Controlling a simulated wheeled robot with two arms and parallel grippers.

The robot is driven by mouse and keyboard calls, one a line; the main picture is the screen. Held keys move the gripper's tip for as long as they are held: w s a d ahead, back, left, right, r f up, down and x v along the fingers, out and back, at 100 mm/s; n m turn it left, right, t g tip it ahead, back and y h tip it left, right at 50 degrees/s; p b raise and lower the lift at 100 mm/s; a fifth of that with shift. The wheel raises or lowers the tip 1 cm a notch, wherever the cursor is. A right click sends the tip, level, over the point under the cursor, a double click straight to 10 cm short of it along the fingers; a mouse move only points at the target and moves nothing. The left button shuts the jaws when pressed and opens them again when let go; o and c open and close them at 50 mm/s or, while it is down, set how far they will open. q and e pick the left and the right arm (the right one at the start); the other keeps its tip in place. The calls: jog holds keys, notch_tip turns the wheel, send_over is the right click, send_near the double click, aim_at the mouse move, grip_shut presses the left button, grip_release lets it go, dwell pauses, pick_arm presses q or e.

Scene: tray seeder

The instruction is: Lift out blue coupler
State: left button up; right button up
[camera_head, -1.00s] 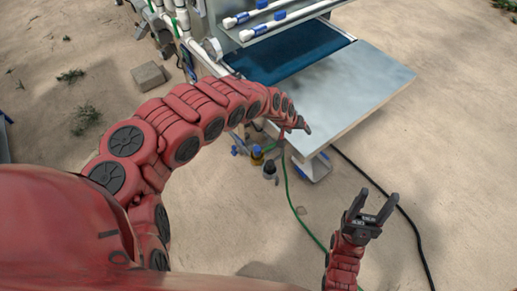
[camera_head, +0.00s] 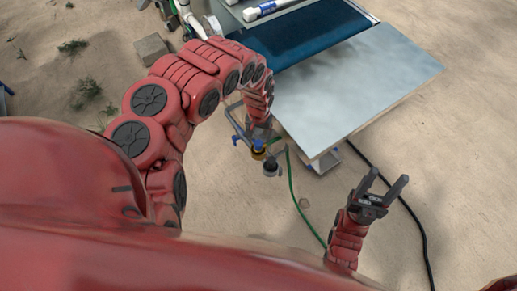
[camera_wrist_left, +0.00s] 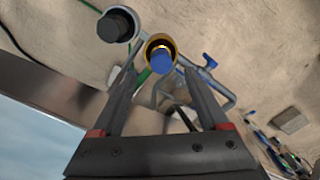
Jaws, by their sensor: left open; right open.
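The blue coupler (camera_wrist_left: 162,62) stands in a yellow-rimmed cup (camera_wrist_left: 149,44) in the left wrist view. It also shows small in the head view (camera_head: 258,142), beside the table. My left gripper (camera_wrist_left: 160,76) is open, its two fingers pointing toward the cup. The coupler appears in the gap between the fingertips, and I cannot tell how far beyond them it is. In the head view the left gripper (camera_head: 262,132) is small and partly hidden by my arm. My right gripper (camera_head: 384,182) is open and empty over the sand at lower right.
A grey cup with a black part (camera_wrist_left: 115,25) stands next to the yellow-rimmed cup. A pipe with a blue valve handle (camera_wrist_left: 209,61) runs beside them. The metal table (camera_head: 350,85) lies just right of my left arm. A green hose (camera_head: 293,190) and black cable (camera_head: 410,215) cross the sand.

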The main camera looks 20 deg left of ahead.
pick_arm(q)
jog(key=shift+s+f, duration=0.25)
jog(key=shift+f, duration=0.6)
jog(key=f, duration=0.3)
jog(key=shift+w+f+p, duration=0.25)
jog(key=shift+p, duration=0.05)
jog(key=shift+a+f, duration=0.1)
jog(key=shift+f, duration=0.75)
jog(key=shift+c, duration=0.2)
grip_shut()
